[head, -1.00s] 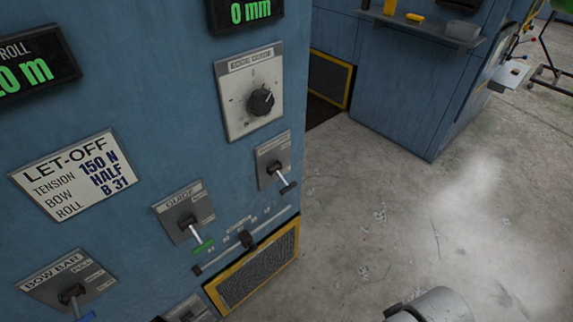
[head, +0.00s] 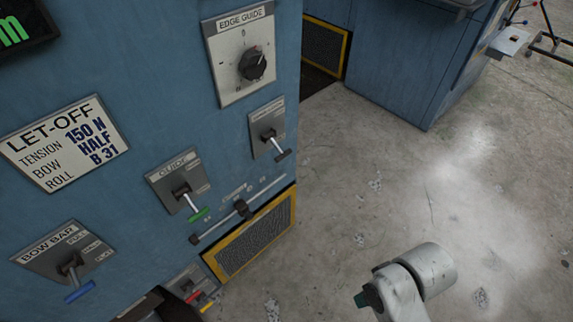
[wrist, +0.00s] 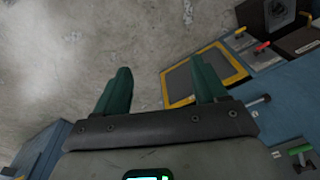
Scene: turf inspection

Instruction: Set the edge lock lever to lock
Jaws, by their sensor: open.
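The blue machine panel carries several levers in the head view. A small lever with a dark grip (head: 272,138) sits on a grey plate below the EDGE GUIDE dial (head: 252,64); its label is too small to read, so I cannot confirm it is the edge lock. Its handle slants down to the right. My gripper (wrist: 160,88) shows in the wrist view with two dark green fingers spread apart and nothing between them. It is apart from the levers, over the floor and the yellow-framed grille (wrist: 205,76). My pale arm shows at the lower right of the head view.
The GUIDE lever with a green grip (head: 199,214), the BOW BAR lever with a blue grip (head: 80,291) and a slider (head: 240,208) are nearby. Levers with red (wrist: 262,47) and yellow grips sit low on the machine. The concrete floor (head: 360,190) to the right is open.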

